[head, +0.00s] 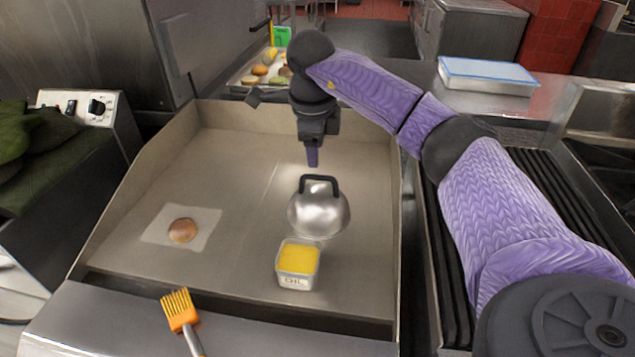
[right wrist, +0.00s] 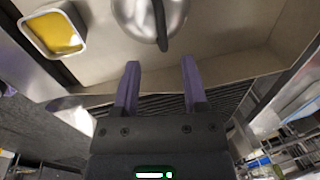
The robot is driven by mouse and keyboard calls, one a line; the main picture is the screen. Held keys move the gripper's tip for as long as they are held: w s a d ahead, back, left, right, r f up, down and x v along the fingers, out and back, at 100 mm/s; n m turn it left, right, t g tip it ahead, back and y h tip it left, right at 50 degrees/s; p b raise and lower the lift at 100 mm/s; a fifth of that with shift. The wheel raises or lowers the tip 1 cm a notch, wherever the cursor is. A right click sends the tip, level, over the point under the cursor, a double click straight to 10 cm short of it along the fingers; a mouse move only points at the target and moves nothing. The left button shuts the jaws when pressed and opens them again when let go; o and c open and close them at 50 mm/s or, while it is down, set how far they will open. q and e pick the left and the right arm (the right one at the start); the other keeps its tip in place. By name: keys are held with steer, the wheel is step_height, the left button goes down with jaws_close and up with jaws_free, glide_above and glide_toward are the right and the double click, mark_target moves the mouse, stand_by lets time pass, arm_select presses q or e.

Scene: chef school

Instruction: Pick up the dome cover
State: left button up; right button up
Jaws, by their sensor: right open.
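The dome cover (head: 318,217) is a shiny metal dome with a black loop handle (head: 318,181). It sits on the flat griddle (head: 235,185), right of its middle. My right gripper (head: 313,160) points down just behind and above the handle in the head view, apart from it. In the right wrist view, its two purple fingers (right wrist: 160,64) are spread with nothing between them. The dome (right wrist: 140,15) and its handle (right wrist: 161,28) show beyond the fingertips, partly cut off by the top edge. My left gripper is not in view.
A metal oil tub (head: 293,281) stands close in front of the dome. A round patty (head: 183,230) lies on paper (head: 209,224) at the griddle's left. An orange brush (head: 180,309) lies at the front ledge. A food tray (head: 240,84) stands behind. The griddle has raised side walls.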

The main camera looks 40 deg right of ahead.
mark_target(320, 176)
steer(key=f+b, duration=0.1)
steer(key=f, duration=0.1)
steer(key=d+f+b, duration=0.1)
steer(key=f, duration=0.5)
steer(key=shift+w+d+b, duration=0.3)
steer(key=shift+d+b, duration=0.05)
steer(key=shift+b, duration=0.05)
steer(key=shift+f, duration=0.35)
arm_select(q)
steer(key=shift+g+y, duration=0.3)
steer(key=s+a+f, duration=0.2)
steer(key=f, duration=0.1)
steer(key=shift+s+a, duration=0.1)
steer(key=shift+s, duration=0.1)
arm_select(e)
steer(key=shift+r, duration=0.15)
steer(key=c, duration=0.7)
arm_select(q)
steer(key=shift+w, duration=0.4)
arm_select(e)
jaws_close()
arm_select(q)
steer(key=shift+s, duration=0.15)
arm_select(e)
steer(key=shift+d, duration=0.1)
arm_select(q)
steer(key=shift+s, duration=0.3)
